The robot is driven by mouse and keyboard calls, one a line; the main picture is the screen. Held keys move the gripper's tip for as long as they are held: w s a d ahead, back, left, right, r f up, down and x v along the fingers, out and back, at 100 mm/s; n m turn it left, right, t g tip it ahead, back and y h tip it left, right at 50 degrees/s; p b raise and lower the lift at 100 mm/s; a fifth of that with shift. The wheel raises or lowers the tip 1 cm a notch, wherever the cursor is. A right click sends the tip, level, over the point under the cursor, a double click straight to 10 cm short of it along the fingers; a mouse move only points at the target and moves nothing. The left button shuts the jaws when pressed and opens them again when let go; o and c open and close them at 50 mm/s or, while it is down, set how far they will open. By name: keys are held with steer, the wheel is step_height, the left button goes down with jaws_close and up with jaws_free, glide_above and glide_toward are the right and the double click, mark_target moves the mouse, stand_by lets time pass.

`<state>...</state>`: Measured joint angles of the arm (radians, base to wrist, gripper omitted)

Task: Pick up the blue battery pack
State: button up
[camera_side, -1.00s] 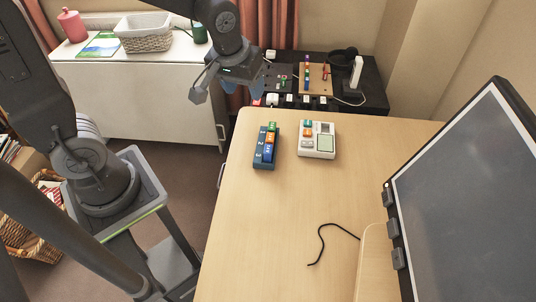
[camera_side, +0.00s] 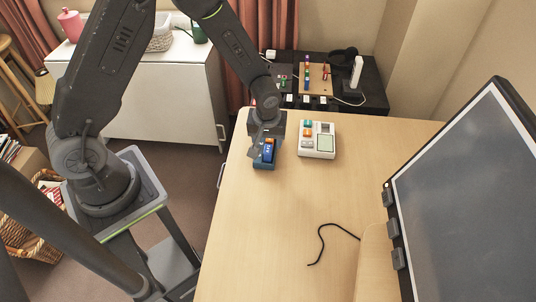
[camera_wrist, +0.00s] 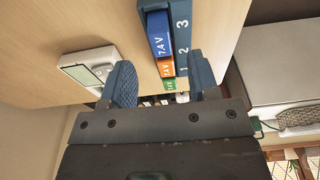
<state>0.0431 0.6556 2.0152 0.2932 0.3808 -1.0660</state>
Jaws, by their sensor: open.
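The blue battery pack (camera_wrist: 159,35), marked 7.4 V, sits in the slot by number 3 of a dark blue numbered holder (camera_wrist: 182,25). In the side view the blue pack (camera_side: 267,154) shows at the near end of the holder (camera_side: 259,165) on the desk. An orange pack (camera_wrist: 166,68) and a green pack (camera_wrist: 170,85) sit in the other slots. My gripper (camera_wrist: 155,85) is open and empty. In the side view my gripper (camera_side: 264,138) is over the far part of the holder and hides the green pack. The wrist view shows its fingers on either side of the pack row.
A white device (camera_side: 317,140) with a screen and small coloured packs stands right of the holder. A black cable (camera_side: 321,241) lies on the desk (camera_side: 275,215), and a large monitor (camera_side: 470,190) stands at right. The desk's middle is mostly clear.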

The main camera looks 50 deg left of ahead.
mark_target(268, 149)
steer(key=shift+w+a+f, duration=0.1)
steer(key=shift+a+f, duration=0.05)
steer(key=shift+f, duration=0.9)
steer(key=shift+w+a+f, duration=0.1)
steer(key=shift+w+f, duration=0.05)
steer(key=shift+f, duration=0.85)
steer(key=shift+w+a+f, duration=0.1)
steer(key=shift+a+f, duration=0.05)
steer(key=shift+f, duration=0.9)
steer(key=c, duration=0.9)
